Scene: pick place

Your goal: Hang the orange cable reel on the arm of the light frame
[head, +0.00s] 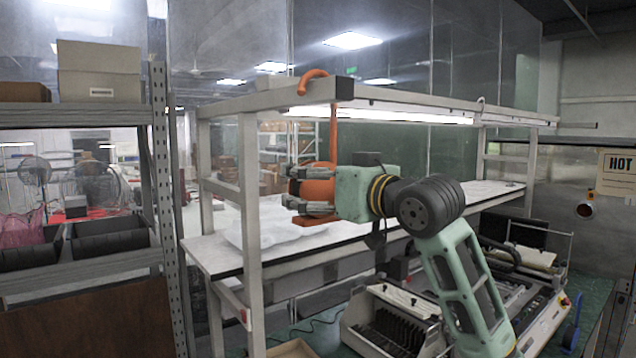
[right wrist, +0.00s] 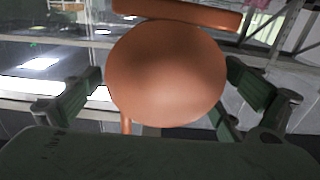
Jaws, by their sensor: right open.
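The orange cable reel (head: 318,188) is below the front corner of the light frame (head: 250,200). Its curved orange hook (head: 314,78) is at the frame's top arm (head: 275,100), and the orange stem (head: 333,130) runs down from there. The hook appears to lie over the arm; whether it bears the weight I cannot tell. My right gripper (head: 300,190) is open, with its fingers on either side of the reel. In the right wrist view the rounded reel body (right wrist: 168,75) sits between the spread fingers, close to both tips. My left gripper is out of view.
A white bench top (head: 290,245) lies under the frame. A lit tube (head: 400,115) runs along the top beam. A metal shelf with bins (head: 110,240) stands left. Machines (head: 400,320) stand below my right arm. A HOT sign (head: 615,172) hangs at the right.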

